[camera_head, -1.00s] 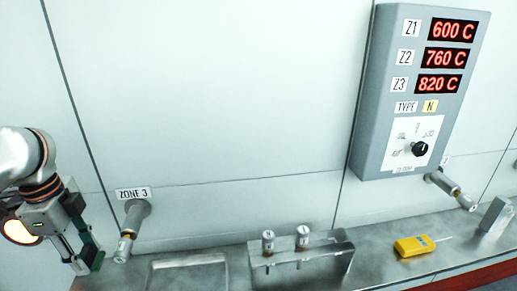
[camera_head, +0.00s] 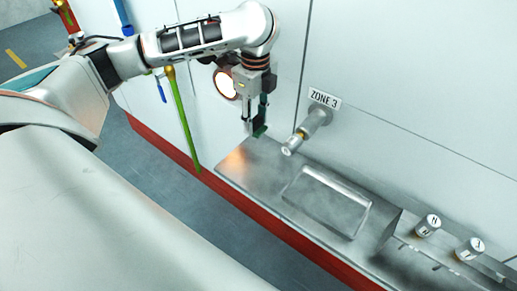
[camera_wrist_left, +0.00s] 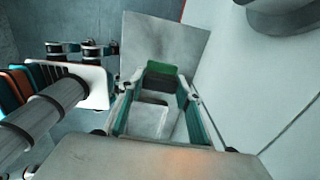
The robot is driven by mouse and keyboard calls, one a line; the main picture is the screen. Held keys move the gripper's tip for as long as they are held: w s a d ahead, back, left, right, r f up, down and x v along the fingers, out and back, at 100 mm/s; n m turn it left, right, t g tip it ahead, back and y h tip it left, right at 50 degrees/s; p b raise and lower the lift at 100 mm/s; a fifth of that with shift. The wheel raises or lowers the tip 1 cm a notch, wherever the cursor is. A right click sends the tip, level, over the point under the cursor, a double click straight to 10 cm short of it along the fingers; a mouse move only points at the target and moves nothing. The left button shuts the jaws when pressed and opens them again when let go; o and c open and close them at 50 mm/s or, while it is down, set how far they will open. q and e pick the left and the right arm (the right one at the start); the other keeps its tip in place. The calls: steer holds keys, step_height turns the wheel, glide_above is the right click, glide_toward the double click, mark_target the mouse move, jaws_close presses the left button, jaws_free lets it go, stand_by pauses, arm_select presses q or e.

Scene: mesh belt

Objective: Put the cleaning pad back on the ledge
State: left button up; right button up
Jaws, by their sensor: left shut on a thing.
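My left gripper (camera_head: 256,127) points down at the left end of the metal ledge (camera_head: 238,170), beside the wall. It is shut on a small dark green pad (camera_head: 263,130), most likely the cleaning pad. In the left wrist view the green pad (camera_wrist_left: 162,68) shows between the fingertips of the gripper (camera_wrist_left: 160,85), with the grey ledge surface (camera_wrist_left: 168,35) beyond it. I cannot tell whether the pad touches the ledge. My right gripper is in neither current view.
A grey pipe stub (camera_head: 312,122) sticks out of the wall under the "ZONE 3" label, just right of the gripper. A shallow metal tray (camera_head: 295,190) and a holder with two capped cylinders (camera_head: 428,225) stand further right. Bare ledge lies left of the tray.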

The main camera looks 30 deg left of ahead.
arm_select(q)
step_height(320, 180, down, 13)
steer(key=shift+r, duration=0.1)
stand_by(0.3)
steer(key=shift+f, duration=0.2)
steer(key=o, duration=1.3)
steer(key=shift+c, duration=0.2)
step_height(320, 180, up, 12)
steer(key=shift+d+r, duration=0.1)
steer(key=shift+r, duration=0.05)
